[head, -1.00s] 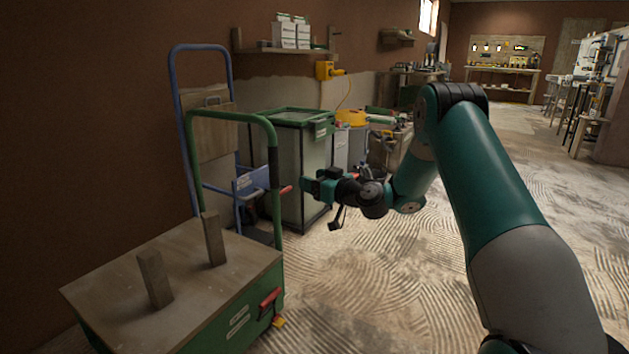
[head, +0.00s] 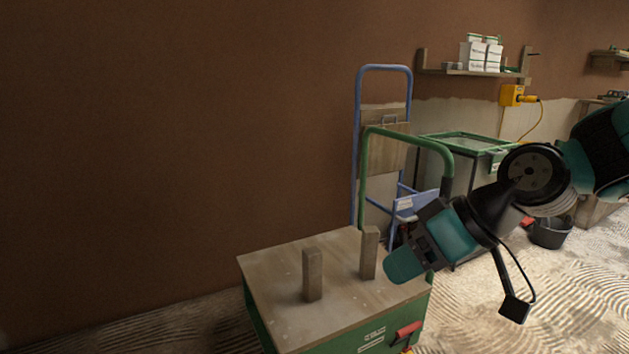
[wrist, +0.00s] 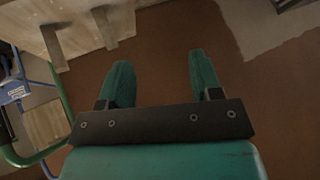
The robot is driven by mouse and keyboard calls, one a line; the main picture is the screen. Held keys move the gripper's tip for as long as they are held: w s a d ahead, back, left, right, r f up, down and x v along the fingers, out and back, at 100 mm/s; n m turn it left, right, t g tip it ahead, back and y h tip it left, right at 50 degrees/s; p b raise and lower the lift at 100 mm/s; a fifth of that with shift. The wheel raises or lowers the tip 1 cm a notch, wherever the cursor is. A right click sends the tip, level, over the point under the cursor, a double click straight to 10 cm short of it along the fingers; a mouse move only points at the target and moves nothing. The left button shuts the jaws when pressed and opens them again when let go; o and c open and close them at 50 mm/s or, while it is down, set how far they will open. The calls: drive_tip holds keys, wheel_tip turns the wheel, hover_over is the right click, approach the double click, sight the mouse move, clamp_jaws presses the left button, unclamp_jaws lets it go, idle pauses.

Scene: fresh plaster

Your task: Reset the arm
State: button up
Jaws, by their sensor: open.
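My gripper (head: 405,268) is in the right half of the head view, in front of the right edge of the green cart (head: 372,338). In the wrist view my gripper (wrist: 158,80) shows two teal fingers spread apart with nothing between them. The arm bends down from the right edge of the head view, its upper part out of frame. The gripper hides part of the cart's right side. I cannot tell whether it touches the cart.
The cart's wooden top (head: 290,270) carries two upright wooden posts. A blue hand truck (head: 357,140) and a green-rimmed bin (head: 465,140) stand behind. A black bucket (head: 551,233) is on the floor at right. A shelf (head: 470,72) with white boxes hangs on the wall.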

drive_tip(key=s+d+g+h, duration=0.2)
drive_tip(key=s+g+h, duration=0.1)
drive_tip(key=s, duration=1.3)
wheel_tip(320, 180, up, 38)
drive_tip(key=m+p, duration=0.1)
drive_tip(key=p, duration=3.7)
drive_tip(key=shift+p, duration=0.4)
drive_tip(key=shift+c, duration=0.4)
